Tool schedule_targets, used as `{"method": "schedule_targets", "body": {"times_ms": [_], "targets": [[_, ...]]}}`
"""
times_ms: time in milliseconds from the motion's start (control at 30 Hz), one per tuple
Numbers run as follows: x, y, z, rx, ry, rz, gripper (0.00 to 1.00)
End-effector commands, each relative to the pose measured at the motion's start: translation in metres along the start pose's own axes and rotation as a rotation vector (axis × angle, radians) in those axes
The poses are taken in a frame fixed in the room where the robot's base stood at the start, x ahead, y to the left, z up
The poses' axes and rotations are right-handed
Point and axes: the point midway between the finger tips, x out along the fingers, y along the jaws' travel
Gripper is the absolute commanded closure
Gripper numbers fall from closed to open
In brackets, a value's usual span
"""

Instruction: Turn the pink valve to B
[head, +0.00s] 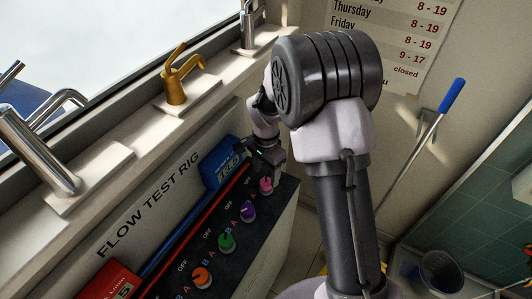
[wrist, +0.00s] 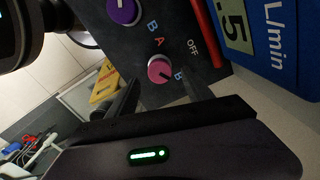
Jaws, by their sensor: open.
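The pink valve (head: 266,185) is the farthest knob on the dark panel in the head view. In the wrist view the pink valve (wrist: 159,71) shows whole, with A, OFF and B printed around it. A dark mark on its face points to the lower right, roughly towards the B (wrist: 179,76). My gripper (wrist: 161,92) is open, with one finger on either side of the valve in the picture; I cannot tell whether they touch it. In the head view my gripper (head: 266,157) is just above the pink valve, partly hidden by my arm.
A purple valve (head: 248,211) is beside the pink one, then a green valve (head: 226,242) and an orange valve (head: 202,277). A blue flow meter (head: 222,166) and a red pipe (head: 196,217) run close behind. Taps stand on the sill above.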

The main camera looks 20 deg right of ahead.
Motion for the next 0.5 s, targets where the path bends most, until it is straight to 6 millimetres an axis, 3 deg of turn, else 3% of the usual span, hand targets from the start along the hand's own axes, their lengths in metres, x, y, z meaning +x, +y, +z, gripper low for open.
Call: {"method": "schedule_targets", "body": {"times_ms": [33, 233, 400, 500], "targets": [[-0.021, -0.001, -0.001, 0.000, 0.003, -0.005, 0.41], [-0.088, -0.001, -0.001, -0.001, 0.003, -0.005, 0.41], [-0.123, -0.001, -0.001, -0.001, 0.002, -0.002, 0.41], [-0.133, 0.000, 0.000, -0.001, 0.001, -0.001, 0.41]]}}
